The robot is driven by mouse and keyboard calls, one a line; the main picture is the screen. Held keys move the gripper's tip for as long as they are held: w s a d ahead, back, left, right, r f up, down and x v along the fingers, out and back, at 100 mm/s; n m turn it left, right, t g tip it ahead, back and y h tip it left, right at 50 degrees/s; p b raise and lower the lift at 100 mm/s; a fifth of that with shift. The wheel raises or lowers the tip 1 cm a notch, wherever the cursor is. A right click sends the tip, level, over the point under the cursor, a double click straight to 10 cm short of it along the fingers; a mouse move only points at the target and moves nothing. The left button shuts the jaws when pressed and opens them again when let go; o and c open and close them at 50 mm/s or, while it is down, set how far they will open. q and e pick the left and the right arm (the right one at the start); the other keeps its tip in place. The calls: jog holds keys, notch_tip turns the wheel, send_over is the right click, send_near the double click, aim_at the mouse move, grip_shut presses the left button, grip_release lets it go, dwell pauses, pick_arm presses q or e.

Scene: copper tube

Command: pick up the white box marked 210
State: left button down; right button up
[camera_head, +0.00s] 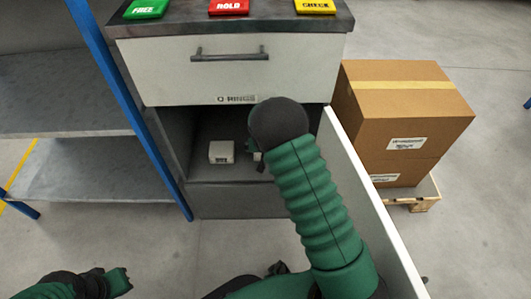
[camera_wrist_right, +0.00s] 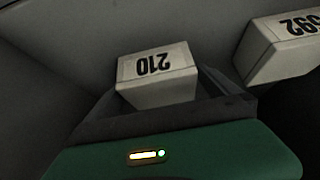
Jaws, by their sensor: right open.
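The white box marked 210 (camera_wrist_right: 157,76) is in the middle of the right wrist view, its number upside down. My right gripper (camera_wrist_right: 168,100) is open, its dark fingers around or just short of this box; I cannot tell if they touch it. In the head view my right gripper (camera_head: 254,147) reaches into the lower cabinet compartment, mostly hidden by my arm. A sliver of a white box (camera_head: 257,156) shows beside it, its label unreadable. My left gripper (camera_head: 120,281) is low at the left, away from the cabinet; its jaws are unclear.
A second white box (camera_wrist_right: 283,50), its number ending in 92, sits to the right in the wrist view. The grey cabinet (camera_head: 180,70) has a closed drawer above and an open door (camera_head: 372,205) right of my arm. Cardboard boxes (camera_head: 405,110) stand right; a blue-framed shelf (camera_head: 90,120) stands left.

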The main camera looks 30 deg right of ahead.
jog(key=shift+r, duration=0.1)
jog(key=c, duration=1.7)
jog(key=shift+r, duration=0.1)
